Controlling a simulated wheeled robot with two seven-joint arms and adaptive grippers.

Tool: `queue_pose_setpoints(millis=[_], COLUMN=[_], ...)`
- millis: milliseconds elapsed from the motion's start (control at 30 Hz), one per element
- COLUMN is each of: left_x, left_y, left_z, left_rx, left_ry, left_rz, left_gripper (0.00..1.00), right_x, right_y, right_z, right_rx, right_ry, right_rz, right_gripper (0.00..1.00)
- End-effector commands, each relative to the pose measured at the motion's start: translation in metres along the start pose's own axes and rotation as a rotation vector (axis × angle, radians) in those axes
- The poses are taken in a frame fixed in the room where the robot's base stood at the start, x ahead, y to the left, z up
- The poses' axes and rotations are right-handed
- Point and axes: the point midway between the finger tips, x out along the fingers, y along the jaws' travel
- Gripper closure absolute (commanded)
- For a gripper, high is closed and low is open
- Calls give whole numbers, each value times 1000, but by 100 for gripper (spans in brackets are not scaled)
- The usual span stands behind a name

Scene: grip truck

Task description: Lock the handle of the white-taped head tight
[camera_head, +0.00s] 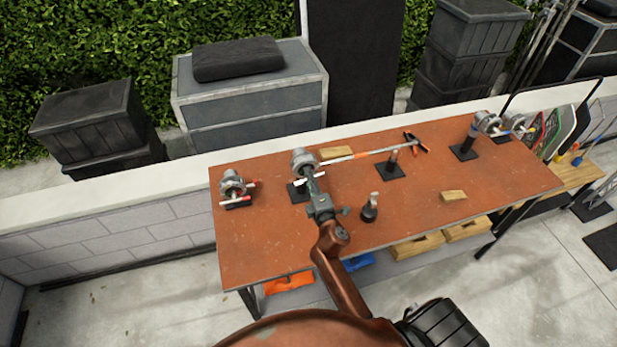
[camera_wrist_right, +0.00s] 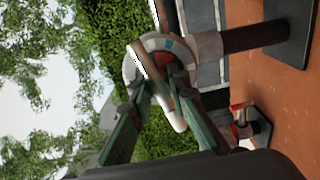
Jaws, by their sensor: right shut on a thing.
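The white-taped head (camera_head: 304,160) is a round silver grip head on a short post near the back left of the table. It fills the upper middle of the right wrist view (camera_wrist_right: 205,46). Its white handle (camera_head: 312,178) sticks out at the front and shows as a white bar in the wrist view (camera_wrist_right: 175,115). My right gripper (camera_head: 316,186) is shut on this handle, its two green fingers closing near the head. The fingers partly hide the exact contact. My left gripper is not in view.
A similar head with a red-ended handle (camera_head: 233,188) stands to the left. A dark bottle (camera_head: 370,209), wood blocks (camera_head: 453,196) and more heads (camera_head: 488,122) stand on the brown table (camera_head: 265,255).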

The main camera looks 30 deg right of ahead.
Motion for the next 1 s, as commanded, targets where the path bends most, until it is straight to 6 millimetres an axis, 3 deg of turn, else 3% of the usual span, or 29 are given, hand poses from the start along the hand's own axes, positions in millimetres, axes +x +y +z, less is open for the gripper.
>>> queue_pose_setpoints(millis=[567,600,833,1000], left_x=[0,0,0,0], left_y=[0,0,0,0], left_z=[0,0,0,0], left_rx=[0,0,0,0], left_ry=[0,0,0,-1], left_rz=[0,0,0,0], left_gripper=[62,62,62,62], right_x=[0,0,0,0], right_y=[-1,-2,-1,0], right_z=[0,0,0,0], right_rx=[39,39,38,38], right_ry=[0,0,0,0], right_rz=[-2,-2,-1,-1], right_gripper=[100,84,68,67])
